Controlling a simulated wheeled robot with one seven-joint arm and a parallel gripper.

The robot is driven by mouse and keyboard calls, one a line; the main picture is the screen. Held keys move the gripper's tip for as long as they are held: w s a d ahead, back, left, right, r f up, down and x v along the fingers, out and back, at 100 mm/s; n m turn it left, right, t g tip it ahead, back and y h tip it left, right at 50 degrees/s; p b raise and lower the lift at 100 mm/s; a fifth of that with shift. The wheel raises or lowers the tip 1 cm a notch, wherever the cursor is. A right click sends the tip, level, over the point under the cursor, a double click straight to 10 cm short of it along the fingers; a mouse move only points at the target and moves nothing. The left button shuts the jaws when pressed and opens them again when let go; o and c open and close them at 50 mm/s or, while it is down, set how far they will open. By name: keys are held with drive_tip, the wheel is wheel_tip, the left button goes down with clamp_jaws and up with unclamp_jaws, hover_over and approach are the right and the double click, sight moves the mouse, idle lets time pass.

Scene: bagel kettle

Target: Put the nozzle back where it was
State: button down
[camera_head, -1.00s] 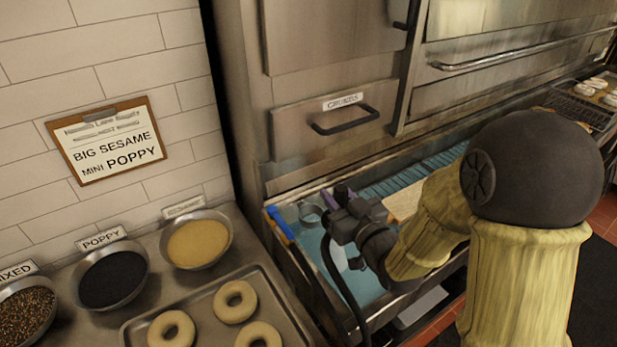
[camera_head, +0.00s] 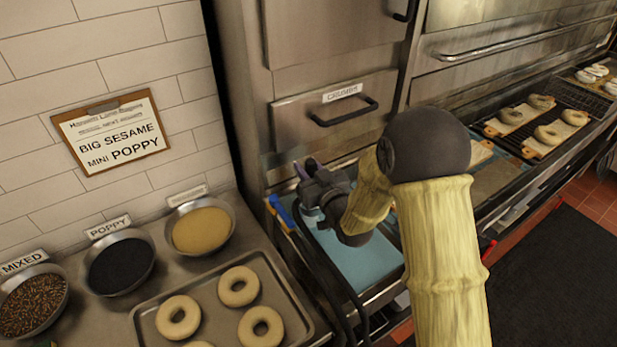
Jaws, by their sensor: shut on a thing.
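My gripper (camera_head: 304,173) is over the left end of the blue-lined sink trough (camera_head: 362,262), close to the steel front below the drawer. It is shut on the nozzle, which is mostly hidden by the dark gripper body and wrist. A black hose (camera_head: 335,296) runs from near the gripper down along the trough's left side. A blue stick-like piece (camera_head: 281,211) lies at the trough's left rim, just left of and below my gripper. I cannot tell whether it touches the nozzle.
A steel counter at left holds a tray (camera_head: 150,311) of bagels and bowls of poppy (camera_head: 120,266) and other toppings. A drawer (camera_head: 335,110) is shut above the trough. Boards with bagels (camera_head: 549,133) lie at the right.

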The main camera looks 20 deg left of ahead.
wheel_tip(320, 180, down, 3)
drive_tip(key=shift+f+p, duration=0.15)
drive_tip(key=shift+p, duration=0.25)
drive_tip(key=shift+w+a+f, duration=0.1)
drive_tip(key=shift+w+a, duration=0.1)
drive_tip(key=shift+f, duration=0.2)
drive_tip(key=c, duration=1.1)
unclamp_jaws()
drive_tip(key=shift+r, duration=0.1)
